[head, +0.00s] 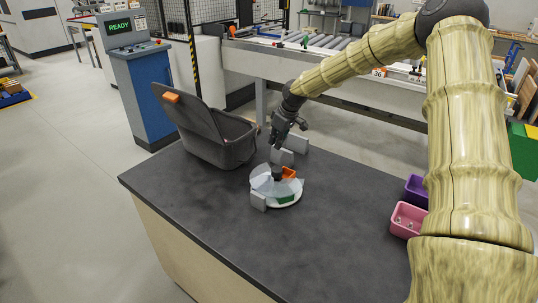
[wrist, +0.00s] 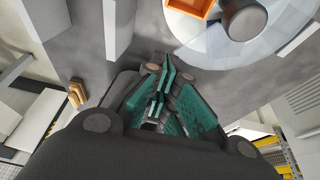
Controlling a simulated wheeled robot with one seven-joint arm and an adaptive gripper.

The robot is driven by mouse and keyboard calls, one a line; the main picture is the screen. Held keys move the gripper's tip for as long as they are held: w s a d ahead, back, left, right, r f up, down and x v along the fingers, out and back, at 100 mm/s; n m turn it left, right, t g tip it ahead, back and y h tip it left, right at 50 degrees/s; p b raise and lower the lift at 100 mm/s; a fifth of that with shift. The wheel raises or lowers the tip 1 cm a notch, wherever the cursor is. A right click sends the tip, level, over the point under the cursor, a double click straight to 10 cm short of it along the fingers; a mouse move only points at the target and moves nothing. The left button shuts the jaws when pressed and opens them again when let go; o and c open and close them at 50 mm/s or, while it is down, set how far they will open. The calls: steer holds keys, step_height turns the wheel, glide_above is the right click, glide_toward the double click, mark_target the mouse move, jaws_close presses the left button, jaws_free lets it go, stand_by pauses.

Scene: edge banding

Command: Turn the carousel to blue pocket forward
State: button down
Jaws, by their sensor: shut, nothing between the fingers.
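The carousel (head: 273,200) is a low white round tray with a clear cover and a dark central knob, standing on the dark table. In the wrist view the orange pocket (wrist: 190,5), the knob (wrist: 243,18) and the clear cover (wrist: 285,22) show at the upper right. My gripper (head: 274,145) is shut and empty, just beyond the carousel in the head view; its teal-padded fingers (wrist: 165,78) point toward the tabletop, apart from the carousel.
Upright grey plates stand close around the carousel, one in front (head: 258,201) and others behind (head: 297,142). A dark grey bin (head: 215,140) with its lid raised is at the far left. Pink (head: 406,220) and purple (head: 417,189) bins are at right. The near tabletop is clear.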

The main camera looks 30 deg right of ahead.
steer(key=shift+p+x, duration=1.35)
steer(key=shift+x, duration=3.45)
steer(key=s, duration=0.1)
steer(key=p, duration=0.1)
steer(key=s+d, duration=0.1)
steer(key=shift+s+r+p, duration=0.25)
steer(key=shift+s+p, duration=0.05)
steer(key=shift+s+d+f, duration=0.15)
steer(key=shift+s+d, duration=0.05)
steer(key=shift+s, duration=0.2)
steer(key=shift+s+d+m, duration=0.15)
steer(key=shift+m, duration=0.15)
